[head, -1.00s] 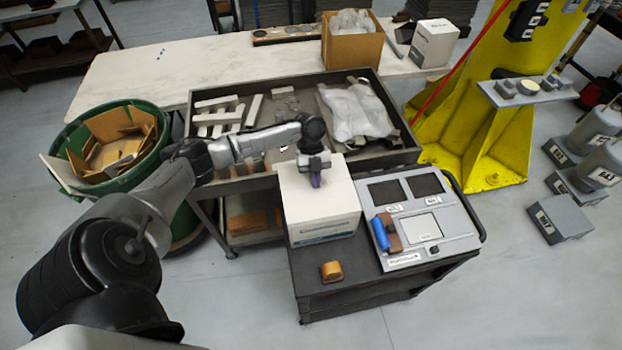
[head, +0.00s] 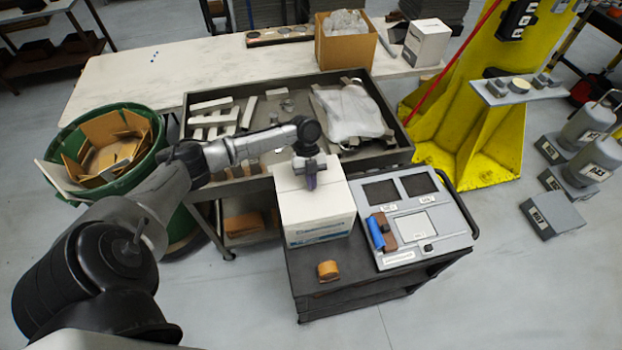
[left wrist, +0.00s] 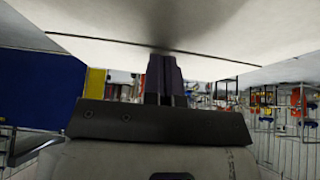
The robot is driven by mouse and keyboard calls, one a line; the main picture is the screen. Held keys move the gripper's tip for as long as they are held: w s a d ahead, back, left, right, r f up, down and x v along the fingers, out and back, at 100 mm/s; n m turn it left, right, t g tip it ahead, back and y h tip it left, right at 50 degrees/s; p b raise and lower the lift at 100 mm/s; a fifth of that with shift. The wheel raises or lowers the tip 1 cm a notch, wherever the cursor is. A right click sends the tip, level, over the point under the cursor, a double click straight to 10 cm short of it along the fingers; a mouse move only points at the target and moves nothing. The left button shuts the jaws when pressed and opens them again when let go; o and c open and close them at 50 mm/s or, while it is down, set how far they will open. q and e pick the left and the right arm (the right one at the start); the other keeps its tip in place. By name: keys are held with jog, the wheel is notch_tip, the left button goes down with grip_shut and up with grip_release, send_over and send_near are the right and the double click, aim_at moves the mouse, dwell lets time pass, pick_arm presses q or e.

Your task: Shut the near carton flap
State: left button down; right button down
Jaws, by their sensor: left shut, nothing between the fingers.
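A white carton (head: 318,212) with blue print stands at the left end of the dark cart. Its top looks covered and nearly flat; I cannot clearly tell the near flap's edge from the rest in the head view. My left gripper (head: 310,183) points down over the carton's top, shut and empty, its fingertips at or very near the surface. In the left wrist view the dark closed fingers (left wrist: 166,75) meet a broad white carton surface (left wrist: 160,22), with a thin dark seam across it. Contact cannot be told for certain. My right gripper is not seen.
The cart (head: 350,283) also bears a grey panel (head: 412,225) with a blue-handled tool and a small orange block (head: 328,270). Behind is a dark tray (head: 392,157) with foam strips and bags. A green bin (head: 155,185) stands left, a yellow stand (head: 470,140) right.

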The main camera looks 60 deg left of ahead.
pick_arm(q)
notch_tip(320, 180, up, 4)
jog(key=shift+a+f+p, duration=0.1)
jog(key=shift+f+p, duration=0.1)
jog(key=shift+p, duration=0.9)
jog(key=d+b+v, duration=0.1)
jog(key=b+v, duration=0.1)
jog(key=v, duration=0.8)
jog(key=shift+s+r, duration=0.2)
jog(key=shift+r, duration=0.25)
jog(key=shift+d, duration=0.2)
